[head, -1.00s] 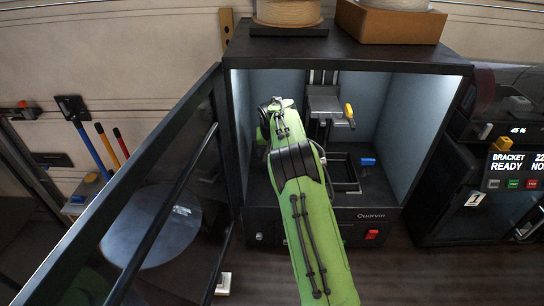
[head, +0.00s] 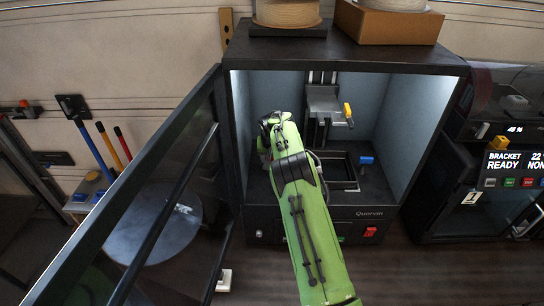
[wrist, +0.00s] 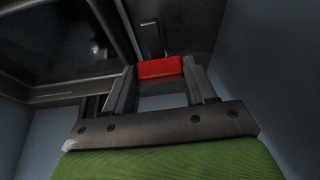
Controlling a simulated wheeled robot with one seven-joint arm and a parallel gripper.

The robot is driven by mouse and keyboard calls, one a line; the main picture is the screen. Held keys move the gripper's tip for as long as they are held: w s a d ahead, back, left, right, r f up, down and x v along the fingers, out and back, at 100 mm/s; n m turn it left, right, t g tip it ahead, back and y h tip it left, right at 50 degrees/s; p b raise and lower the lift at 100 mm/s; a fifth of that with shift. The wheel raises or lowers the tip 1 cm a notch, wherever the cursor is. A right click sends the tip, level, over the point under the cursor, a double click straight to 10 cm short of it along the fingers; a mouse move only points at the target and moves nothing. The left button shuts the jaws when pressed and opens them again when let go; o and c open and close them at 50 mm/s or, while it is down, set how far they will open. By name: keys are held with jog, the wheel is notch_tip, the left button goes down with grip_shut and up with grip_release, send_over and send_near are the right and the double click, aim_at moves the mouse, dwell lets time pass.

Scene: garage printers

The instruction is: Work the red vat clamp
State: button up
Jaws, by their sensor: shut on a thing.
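The red vat clamp (wrist: 160,68) shows in the wrist view between the two grey fingers of my gripper (wrist: 159,74). My gripper is shut on it. A dark upright bar (wrist: 151,38) stands just beyond the clamp. In the head view my green arm reaches into the open printer (head: 345,55) and hides both the red clamp and my fingers. The dark vat (head: 345,183) lies on the printer floor, partly behind my arm. A blue clamp (head: 366,160) sits at the vat's right side.
The printer's dark door (head: 165,165) stands open on the left. The build platform (head: 324,103), with a yellow knob (head: 348,112), hangs above the vat. Side walls bound the chamber. A red switch (head: 370,232) is on the printer's front. Another machine (head: 475,190) stands at the right.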

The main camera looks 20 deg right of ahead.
jog(key=shift+n, duration=0.3)
jog(key=n+y+p, duration=0.1)
jog(key=n, duration=0.1)
jog(key=n+y+p, duration=0.1)
jog(key=n, duration=0.1)
jog(key=shift+d+r+n, duration=0.15)
jog(key=shift+n, duration=0.25)
jog(key=shift+n+y+p, duration=0.35)
jog(key=shift+n+y, duration=0.35)
jog(key=shift+n, duration=1.1)
jog(key=shift+d, duration=0.1)
jog(key=o, duration=1)
jog(key=shift+o, duration=0.2)
